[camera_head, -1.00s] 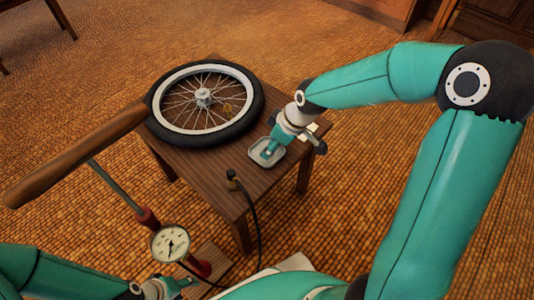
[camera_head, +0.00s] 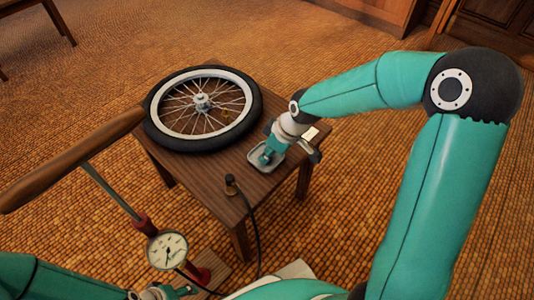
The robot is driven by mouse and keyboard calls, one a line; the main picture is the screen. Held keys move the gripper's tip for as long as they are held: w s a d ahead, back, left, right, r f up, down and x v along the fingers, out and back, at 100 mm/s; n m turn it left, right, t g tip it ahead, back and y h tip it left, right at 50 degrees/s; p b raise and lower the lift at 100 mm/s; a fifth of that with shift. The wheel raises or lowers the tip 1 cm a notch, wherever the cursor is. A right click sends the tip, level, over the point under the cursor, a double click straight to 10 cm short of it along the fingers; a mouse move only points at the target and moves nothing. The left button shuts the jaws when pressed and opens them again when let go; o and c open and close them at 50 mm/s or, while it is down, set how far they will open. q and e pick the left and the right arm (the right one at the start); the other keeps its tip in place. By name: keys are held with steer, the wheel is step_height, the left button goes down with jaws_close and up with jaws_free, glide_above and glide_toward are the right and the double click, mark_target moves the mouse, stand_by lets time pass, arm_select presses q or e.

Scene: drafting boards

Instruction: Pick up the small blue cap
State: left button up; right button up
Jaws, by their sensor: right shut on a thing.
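My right gripper (camera_head: 266,156) reaches down over a small grey tray (camera_head: 256,167) on the wooden table. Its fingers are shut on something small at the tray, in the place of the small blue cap. The cap itself is too small and too hidden by the fingers to make out clearly. My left gripper (camera_head: 186,291) is low at the bottom edge, near the foot of the pump, partly cut off. I cannot tell if it is open or shut.
A spoked wheel with a black tyre (camera_head: 246,128) lies on the table (camera_head: 205,185), left of the tray. A hose end (camera_head: 230,181) stands near the front edge. A pump with a wooden handle (camera_head: 70,160) and a gauge (camera_head: 167,250) stands at front left.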

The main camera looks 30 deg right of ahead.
step_height(320, 180, up, 20)
steer(key=p, duration=0.7)
steer(key=shift+p, duration=0.4)
steer(key=shift+f, duration=0.1)
